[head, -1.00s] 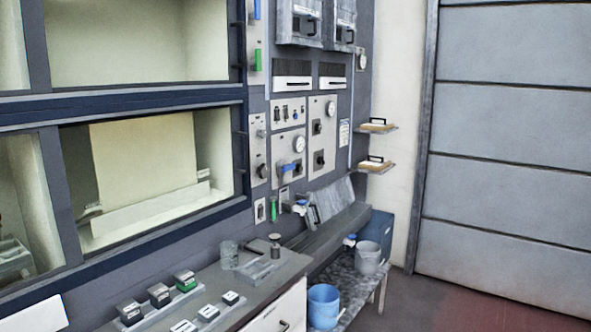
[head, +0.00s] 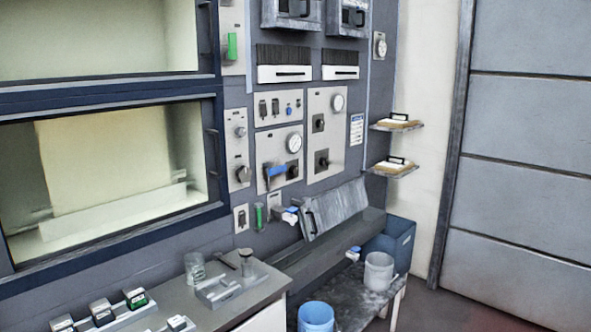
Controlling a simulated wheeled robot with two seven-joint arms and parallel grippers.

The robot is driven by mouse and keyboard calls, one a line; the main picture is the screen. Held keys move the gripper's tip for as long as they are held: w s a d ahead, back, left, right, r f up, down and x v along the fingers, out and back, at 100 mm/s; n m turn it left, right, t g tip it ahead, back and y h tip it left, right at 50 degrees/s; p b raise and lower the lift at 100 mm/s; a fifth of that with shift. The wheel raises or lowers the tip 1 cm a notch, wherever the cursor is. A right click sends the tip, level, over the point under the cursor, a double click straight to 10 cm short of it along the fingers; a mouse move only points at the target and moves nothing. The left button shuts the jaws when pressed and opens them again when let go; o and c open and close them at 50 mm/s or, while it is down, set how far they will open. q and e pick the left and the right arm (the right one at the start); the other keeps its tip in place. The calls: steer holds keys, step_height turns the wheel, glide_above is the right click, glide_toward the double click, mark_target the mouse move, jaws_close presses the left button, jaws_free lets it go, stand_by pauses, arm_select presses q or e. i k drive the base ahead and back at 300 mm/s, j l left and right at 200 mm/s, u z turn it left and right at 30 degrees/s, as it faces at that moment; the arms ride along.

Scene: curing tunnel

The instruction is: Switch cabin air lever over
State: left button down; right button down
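A panel (head: 264,150) on the grey wall carries a round gauge (head: 294,141), a dark knob (head: 293,171) and a lever with a blue handle (head: 276,172). The blue handle lies roughly level, its left end dropping down. The labels are too small to read, so I cannot confirm that this is the cabin air lever. Another blue-handled valve (head: 291,215) sits lower, beside a green tube (head: 259,216). Neither of my grippers is in view.
A counter with small boxes (head: 134,298) and a glass beaker (head: 195,270) stands below the windowed cabinet. A sloped grey plate (head: 335,210) stands right of the valve. A blue bucket (head: 316,316) and a grey bucket (head: 379,270) are lower right. Open floor lies before the shutter door (head: 520,170).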

mark_target(272, 171)
steer(key=u, duration=0.4)
steer(key=i+l+u, duration=0.1)
steer(key=l+u, duration=0.35)
steer(key=i+l+u, duration=0.1)
steer(key=l+u, duration=0.15)
steer(key=u, duration=0.25)
steer(key=l+u, duration=0.45)
steer(key=l, duration=0.45)
steer(key=k+l+u, duration=0.15)
steer(key=l, duration=0.75)
steer(key=k+l+u, duration=0.1)
steer(key=l, duration=0.35)
steer(key=k+l+u, duration=0.1)
steer(key=l, duration=0.3)
